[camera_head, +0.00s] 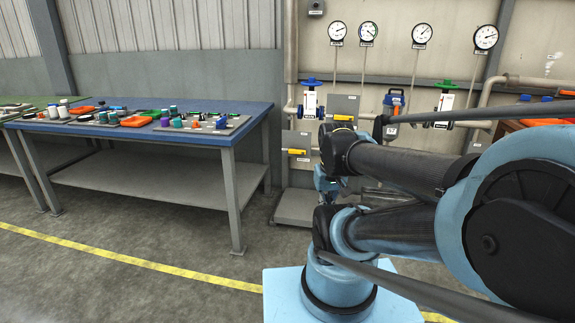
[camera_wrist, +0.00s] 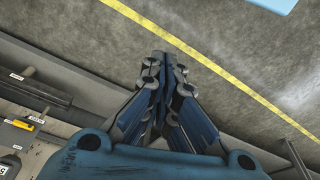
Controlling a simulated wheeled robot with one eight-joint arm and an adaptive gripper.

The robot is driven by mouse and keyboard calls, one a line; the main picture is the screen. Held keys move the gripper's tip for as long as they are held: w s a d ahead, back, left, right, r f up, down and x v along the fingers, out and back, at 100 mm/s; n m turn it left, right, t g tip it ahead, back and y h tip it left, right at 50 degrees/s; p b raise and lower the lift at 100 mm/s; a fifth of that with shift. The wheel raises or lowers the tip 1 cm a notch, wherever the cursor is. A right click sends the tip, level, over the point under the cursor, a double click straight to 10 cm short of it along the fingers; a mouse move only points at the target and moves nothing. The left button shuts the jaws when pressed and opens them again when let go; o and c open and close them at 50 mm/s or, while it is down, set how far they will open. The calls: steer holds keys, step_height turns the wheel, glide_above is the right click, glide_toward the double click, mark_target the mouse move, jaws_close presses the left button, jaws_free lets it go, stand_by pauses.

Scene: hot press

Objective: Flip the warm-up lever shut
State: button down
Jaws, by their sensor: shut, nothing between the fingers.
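Two yellow levers show on grey plates in the head view: an upper one (camera_head: 343,118), partly hidden behind my arm, and a lower one (camera_head: 296,152) that lies roughly level. Their labels are too small to read, so I cannot tell which is the warm-up lever. One yellow lever (camera_wrist: 24,125) shows at the left edge of the wrist view, beside white labels. My gripper (camera_wrist: 160,57) is shut and empty, with its fingers over the floor and apart from that lever. In the head view the gripper is mostly hidden by my arm.
Pipes carry a blue handwheel (camera_head: 311,82) and a green handwheel (camera_head: 447,85), with several gauges above. A blue-topped workbench (camera_head: 225,134) with small items stands left. Open floor with a yellow line (camera_head: 130,258) lies in front.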

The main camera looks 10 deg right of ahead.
steer(key=shift+s+r, duration=0.1)
steer(key=w+d+r+n+t+h, duration=0.15)
steer(key=w+r+n, duration=0.25)
steer(key=w, duration=0.7)
steer(key=w+d+r+n+t+h, duration=0.1)
steer(key=w+d+r+n, duration=0.3)
steer(key=w, duration=0.8)
steer(key=w+a+f+n+t+h, duration=0.2)
steer(key=w+n, duration=0.5)
steer(key=w, duration=1.8)
steer(key=w+a+f+n+t, duration=0.1)
steer(key=w+f+n+t, duration=0.1)
steer(key=w+f+n, duration=0.6)
steer(key=w+a+f+n+t, duration=0.15)
steer(key=w+f, duration=0.25)
steer(key=w, duration=0.8)
steer(key=w+a+f+n+t, duration=0.1)
steer(key=w+f+n, duration=0.3)
steer(key=f, duration=0.5)
steer(key=w+a+f+n+t, duration=0.2)
steer(key=w+a+f+n, duration=0.1)
steer(key=f, duration=0.6)
steer(key=shift+w+a+f+n, duration=0.2)
steer(key=shift+w+a+n, duration=0.15)
steer(key=shift+w, duration=0.45)
